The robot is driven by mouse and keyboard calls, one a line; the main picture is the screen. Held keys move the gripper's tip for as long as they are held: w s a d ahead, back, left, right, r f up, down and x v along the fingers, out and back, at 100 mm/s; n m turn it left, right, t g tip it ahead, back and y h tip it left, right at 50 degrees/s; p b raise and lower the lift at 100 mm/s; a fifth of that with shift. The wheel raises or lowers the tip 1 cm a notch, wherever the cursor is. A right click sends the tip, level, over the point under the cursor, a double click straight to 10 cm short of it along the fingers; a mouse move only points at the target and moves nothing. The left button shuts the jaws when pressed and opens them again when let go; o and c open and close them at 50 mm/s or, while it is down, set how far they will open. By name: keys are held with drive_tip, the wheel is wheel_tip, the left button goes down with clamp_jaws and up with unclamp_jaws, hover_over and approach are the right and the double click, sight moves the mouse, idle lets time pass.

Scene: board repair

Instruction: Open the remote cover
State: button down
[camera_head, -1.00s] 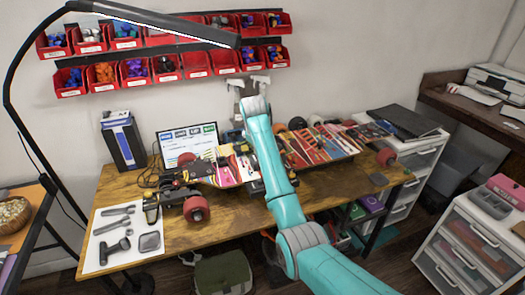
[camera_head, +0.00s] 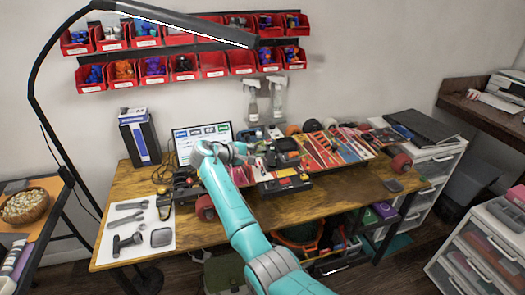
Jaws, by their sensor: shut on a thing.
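My gripper (camera_head: 243,152) is over the left part of the electric skateboard (camera_head: 330,150) on the workbench. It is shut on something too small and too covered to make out. A black box (camera_head: 286,147) sits on the middle of the board. A black and yellow unit with a red spot (camera_head: 285,185) is at the board's near edge. A black and yellow handheld device (camera_head: 165,204) stands at the bench's left side, beside the tool mat. I cannot tell for sure which thing is the remote, or where its cover is. My arm hides part of the board's left end.
A white mat (camera_head: 105,245) with grey tools lies at the bench's left (camera_head: 230,232). A screen (camera_head: 202,134) and spray bottles (camera_head: 278,100) stand behind. A lamp arm (camera_head: 185,22) reaches over the bench. Drawers (camera_head: 420,185) stand at the right. The front strip of bench is mostly clear.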

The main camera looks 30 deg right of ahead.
drive_tip(key=shift+w+a+f+n+h, duration=0.15)
drive_tip(key=shift+a+f+n+h, duration=0.3)
drive_tip(key=shift+h, duration=0.7)
drive_tip(key=shift+w+a+f+n+h, duration=0.1)
drive_tip(key=shift+a+f+n+h, duration=0.3)
drive_tip(key=shift+h, duration=0.75)
drive_tip(key=shift+a+f, duration=0.1)
drive_tip(key=shift+a, duration=0.1)
drive_tip(key=c, duration=1.2)
unclamp_jaws()
drive_tip(key=a, duration=0.8)
drive_tip(key=s+a, duration=0.1)
drive_tip(key=a, duration=0.3)
drive_tip(key=shift+f, duration=0.2)
